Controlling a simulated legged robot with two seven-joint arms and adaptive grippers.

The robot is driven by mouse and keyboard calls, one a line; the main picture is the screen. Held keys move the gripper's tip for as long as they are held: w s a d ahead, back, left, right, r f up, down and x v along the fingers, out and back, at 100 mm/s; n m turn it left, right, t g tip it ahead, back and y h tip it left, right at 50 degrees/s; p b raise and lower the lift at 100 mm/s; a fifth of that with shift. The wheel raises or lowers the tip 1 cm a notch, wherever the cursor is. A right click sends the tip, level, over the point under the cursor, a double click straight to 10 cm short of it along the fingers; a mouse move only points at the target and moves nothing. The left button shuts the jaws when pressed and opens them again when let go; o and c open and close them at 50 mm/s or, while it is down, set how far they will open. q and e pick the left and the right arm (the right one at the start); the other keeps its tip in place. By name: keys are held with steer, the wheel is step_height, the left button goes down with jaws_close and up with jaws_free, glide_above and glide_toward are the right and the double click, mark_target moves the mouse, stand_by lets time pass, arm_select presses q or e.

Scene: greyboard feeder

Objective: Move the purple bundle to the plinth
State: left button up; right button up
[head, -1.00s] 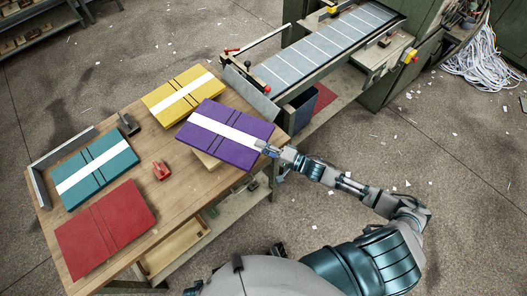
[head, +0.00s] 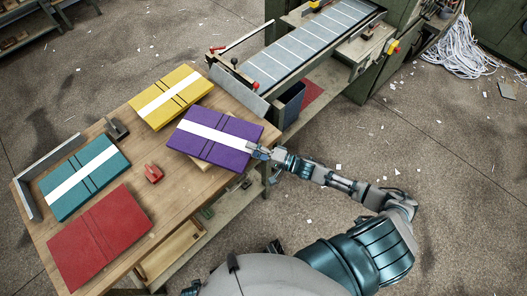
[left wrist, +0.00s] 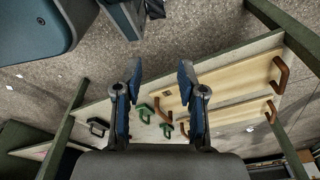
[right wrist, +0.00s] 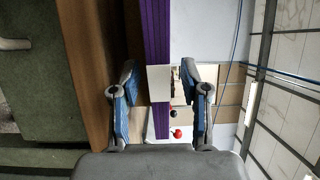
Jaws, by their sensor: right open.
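The purple bundle (head: 196,147) has a white band and dark straps. It lies at the right end of the wooden workbench, with a pale wooden block (head: 203,162) partly showing under it. I cannot tell whether this block is the plinth. My right gripper (head: 252,150) is at the bundle's right edge, by the end of the white band. In the right wrist view the bundle (right wrist: 157,30) stands edge-on between the open fingers (right wrist: 158,80); contact cannot be told.
Yellow (head: 152,110), teal (head: 62,197) and red (head: 100,236) bundles lie on the workbench (head: 178,188). A red tool (head: 153,174) and a dark tool (head: 117,128) lie between them. A grey feeder (head: 310,42) stands behind. Floor at right is open, with scraps.

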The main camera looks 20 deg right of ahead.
steer(key=w+d+v, duration=0.1)
steer(key=v, duration=1.1)
steer(key=s+d+f+n+g+h, duration=0.15)
steer(key=f+h, duration=0.35)
steer(key=f, duration=0.7)
steer(key=s+f+n+g+h, duration=0.1)
steer(key=s+f+n+h, duration=0.3)
steer(key=f, duration=0.8)
arm_select(q)
steer(key=shift+s+a+f+p, duration=0.1)
steer(key=shift+s+f+p, duration=0.2)
steer(key=shift+f, duration=0.25)
arm_select(e)
steer(key=s+a+f+n+g+h, duration=0.1)
steer(key=s+a+f+n+g, duration=0.2)
steer(key=s+f, duration=0.5)
steer(key=s+a+f+n+g+h, duration=0.2)
steer(key=s+f+g, duration=0.4)
steer(key=s, duration=0.6)
steer(key=shift+a+f+n, duration=0.55)
steer(key=shift+a+f, duration=0.65)
steer(key=shift+a, duration=0.05)
